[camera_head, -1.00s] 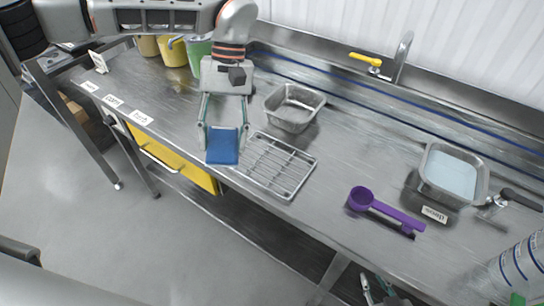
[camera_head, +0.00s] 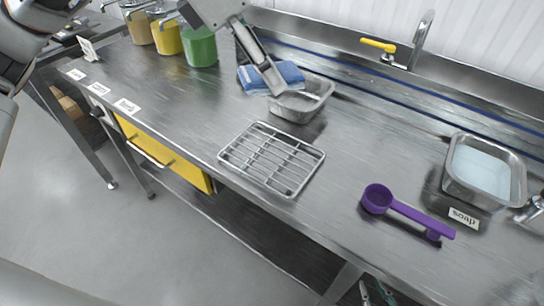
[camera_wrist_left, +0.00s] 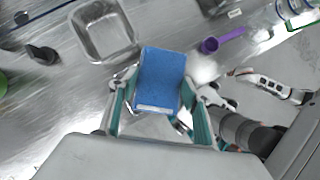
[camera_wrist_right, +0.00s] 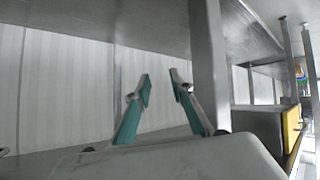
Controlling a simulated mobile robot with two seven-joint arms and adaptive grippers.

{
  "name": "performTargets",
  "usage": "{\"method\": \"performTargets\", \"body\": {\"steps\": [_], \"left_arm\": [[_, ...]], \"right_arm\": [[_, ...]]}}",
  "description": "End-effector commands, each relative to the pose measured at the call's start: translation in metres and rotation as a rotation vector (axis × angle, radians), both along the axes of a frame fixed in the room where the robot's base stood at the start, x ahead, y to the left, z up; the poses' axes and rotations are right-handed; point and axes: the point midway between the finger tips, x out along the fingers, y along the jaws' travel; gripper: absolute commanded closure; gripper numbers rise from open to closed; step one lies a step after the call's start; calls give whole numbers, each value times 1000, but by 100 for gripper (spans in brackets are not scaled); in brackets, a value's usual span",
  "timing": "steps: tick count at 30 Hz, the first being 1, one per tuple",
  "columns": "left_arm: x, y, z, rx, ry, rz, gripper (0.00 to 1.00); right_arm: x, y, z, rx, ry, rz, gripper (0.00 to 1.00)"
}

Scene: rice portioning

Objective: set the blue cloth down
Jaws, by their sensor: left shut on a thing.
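The blue cloth (camera_head: 290,73) is a folded pad at the back of the counter, behind the metal pan (camera_head: 318,103) and overlapping its rim in the head view. My left gripper (camera_head: 270,82) is over it and is shut on it. In the left wrist view the cloth (camera_wrist_left: 161,78) lies flat between the two teal fingers of the left gripper (camera_wrist_left: 160,105). I cannot tell whether the cloth touches the counter or the pan. My right gripper (camera_wrist_right: 162,83) is open and empty below the counter, its fingers apart.
A wire rack (camera_head: 271,158) lies in front of the pan. A purple scoop (camera_head: 405,211) and a soap basin (camera_head: 485,170) are at the right. Yellow (camera_head: 167,38) and green (camera_head: 200,46) containers stand at the back left. The counter's left middle is clear.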

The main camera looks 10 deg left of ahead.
Motion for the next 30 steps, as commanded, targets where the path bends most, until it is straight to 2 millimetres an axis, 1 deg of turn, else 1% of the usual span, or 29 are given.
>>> {"method": "performTargets", "body": {"steps": [1,4,7,9,11,14,24,27,30], "left_arm": [[1,-2,0,-1,-11,59,69],[2,-2,7,-3,-22,169,69],[3,-1,12,-4,-29,240,69],[3,-1,10,-3,-29,265,69],[3,-1,3,-3,-28,274,69],[2,-1,-18,-3,-24,275,69],[2,-1,-102,-4,-22,274,69],[2,-1,-122,-5,-24,273,69],[2,-1,-135,-6,-26,274,69]], "right_arm": [[-1,1,-6,1,4,2,77],[-1,3,-8,2,0,5,77],[0,4,-10,2,-2,8,77],[1,4,-11,2,-2,9,77],[1,4,-12,1,-2,10,77],[1,3,-15,-2,0,11,77],[-1,-3,-25,-17,5,7,77],[0,-4,-25,-20,2,7,77],[-1,-4,-26,-21,3,8,77]]}}
